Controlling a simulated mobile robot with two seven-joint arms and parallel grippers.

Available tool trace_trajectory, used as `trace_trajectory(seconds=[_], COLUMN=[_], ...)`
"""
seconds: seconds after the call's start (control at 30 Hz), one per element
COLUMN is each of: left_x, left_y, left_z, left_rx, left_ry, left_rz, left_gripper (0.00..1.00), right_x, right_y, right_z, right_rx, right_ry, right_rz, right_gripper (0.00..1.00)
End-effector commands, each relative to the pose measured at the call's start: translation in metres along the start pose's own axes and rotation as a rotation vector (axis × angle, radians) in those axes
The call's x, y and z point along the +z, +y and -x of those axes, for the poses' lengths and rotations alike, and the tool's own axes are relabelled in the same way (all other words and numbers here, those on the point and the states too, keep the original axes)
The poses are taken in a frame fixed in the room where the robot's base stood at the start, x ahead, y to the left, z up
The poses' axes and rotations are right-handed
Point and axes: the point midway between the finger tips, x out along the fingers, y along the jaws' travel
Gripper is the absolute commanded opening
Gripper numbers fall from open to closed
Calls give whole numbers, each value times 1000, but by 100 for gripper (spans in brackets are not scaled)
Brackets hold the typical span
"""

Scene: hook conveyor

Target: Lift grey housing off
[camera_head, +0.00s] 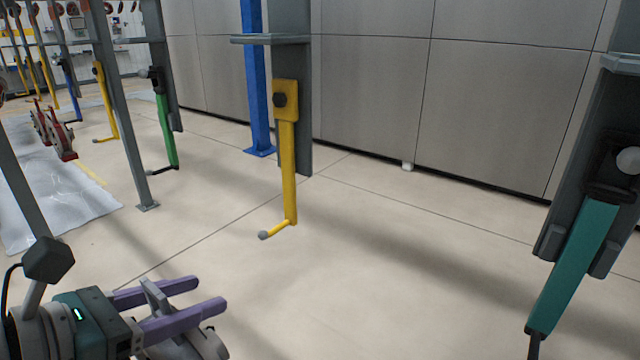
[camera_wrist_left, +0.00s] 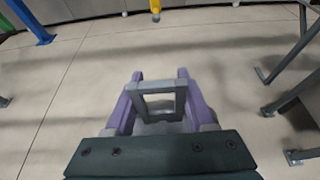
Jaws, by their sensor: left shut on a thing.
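The grey housing (camera_head: 156,300) is between the purple fingers of my left gripper (camera_head: 172,304), low at the left of the head view. In the left wrist view the grey housing (camera_wrist_left: 158,103) shows as a squarish frame with an opening, and the left gripper (camera_wrist_left: 160,86) is shut on it. The housing is clear of the hooks in view. A yellow hook (camera_head: 288,165) hangs empty ahead, and a teal hook (camera_head: 573,260) hangs at the right; its lower end is cut off. My right gripper is not in view.
A green hook (camera_head: 165,130) and another yellow hook (camera_head: 106,100) hang further left. Red parts (camera_head: 52,132) hang at the far left. A grey post (camera_head: 125,110) and a blue post (camera_head: 255,80) stand on the floor. The floor in the middle is clear.

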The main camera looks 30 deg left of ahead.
Motion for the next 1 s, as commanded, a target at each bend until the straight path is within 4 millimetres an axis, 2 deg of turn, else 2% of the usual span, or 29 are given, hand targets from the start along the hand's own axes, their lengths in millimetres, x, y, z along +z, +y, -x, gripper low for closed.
trace_trajectory(seconds=[1.0], left_x=[-18], left_y=[0], left_z=[46], left_rx=[0], left_ry=[-2], left_rz=[0], left_gripper=[0], right_x=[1], right_y=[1], right_z=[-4], right_rx=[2], right_ry=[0], right_rz=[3], right_gripper=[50])
